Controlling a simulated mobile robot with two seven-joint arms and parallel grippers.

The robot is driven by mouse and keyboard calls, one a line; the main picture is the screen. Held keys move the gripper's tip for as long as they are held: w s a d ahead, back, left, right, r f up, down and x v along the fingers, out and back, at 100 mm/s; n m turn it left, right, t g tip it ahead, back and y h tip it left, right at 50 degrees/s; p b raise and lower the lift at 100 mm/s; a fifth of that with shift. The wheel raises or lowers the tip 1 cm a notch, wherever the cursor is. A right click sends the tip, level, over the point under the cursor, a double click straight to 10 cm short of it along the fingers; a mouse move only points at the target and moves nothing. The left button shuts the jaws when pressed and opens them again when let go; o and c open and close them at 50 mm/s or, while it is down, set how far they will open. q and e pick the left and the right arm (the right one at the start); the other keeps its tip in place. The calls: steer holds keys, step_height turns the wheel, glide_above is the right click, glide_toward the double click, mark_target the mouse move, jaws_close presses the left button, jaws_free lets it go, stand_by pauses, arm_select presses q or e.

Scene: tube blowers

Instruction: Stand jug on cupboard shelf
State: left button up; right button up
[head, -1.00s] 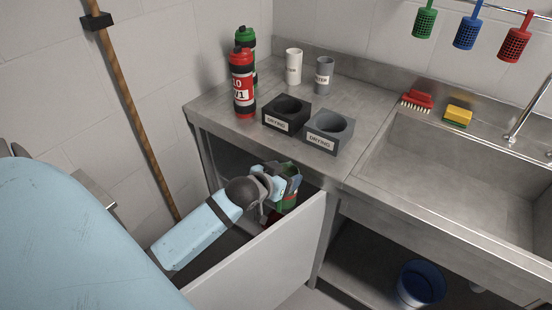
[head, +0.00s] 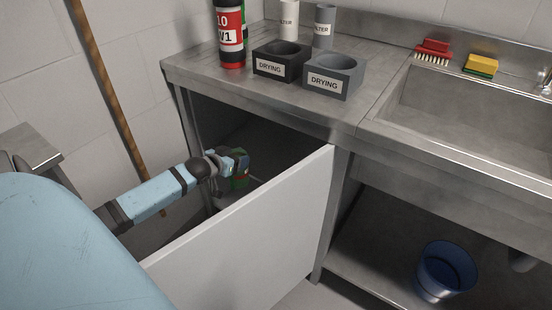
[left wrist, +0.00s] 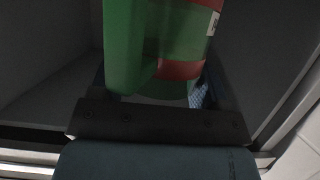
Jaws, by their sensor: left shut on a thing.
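The jug (head: 240,181) is green with red bands, seen between my left gripper's jaws inside the open cupboard below the worktop. In the left wrist view the jug (left wrist: 175,45) fills the upper middle, roughly upright, with a white label at its right edge. My left gripper (head: 238,163) is shut on it. The jug's lower part is partly hidden in the head view, and I cannot tell whether it touches the cupboard shelf (head: 257,184). My right gripper is not in view.
The white cupboard door (head: 255,225) stands open in front of my left arm. On the worktop (head: 195,68) are a red bottle (head: 230,40) and two drying holders (head: 281,62). A blue bucket (head: 445,272) stands under the sink. A wooden pole (head: 108,90) leans at the left.

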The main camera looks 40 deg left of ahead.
arm_select(q)
steer(key=w+r+b+x, duration=0.1)
steer(key=r+b+x, duration=0.2)
steer(key=b+x, duration=0.5)
steer(key=x, duration=0.9)
steer(key=shift+w, duration=0.4)
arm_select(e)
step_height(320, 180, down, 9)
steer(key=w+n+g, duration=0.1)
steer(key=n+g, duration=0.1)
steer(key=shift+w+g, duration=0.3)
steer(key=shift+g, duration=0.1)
arm_select(q)
steer(key=shift+a, duration=0.15)
steer(key=o, duration=1)
steer(key=shift+f, duration=0.1)
steer(key=shift+o, duration=0.8)
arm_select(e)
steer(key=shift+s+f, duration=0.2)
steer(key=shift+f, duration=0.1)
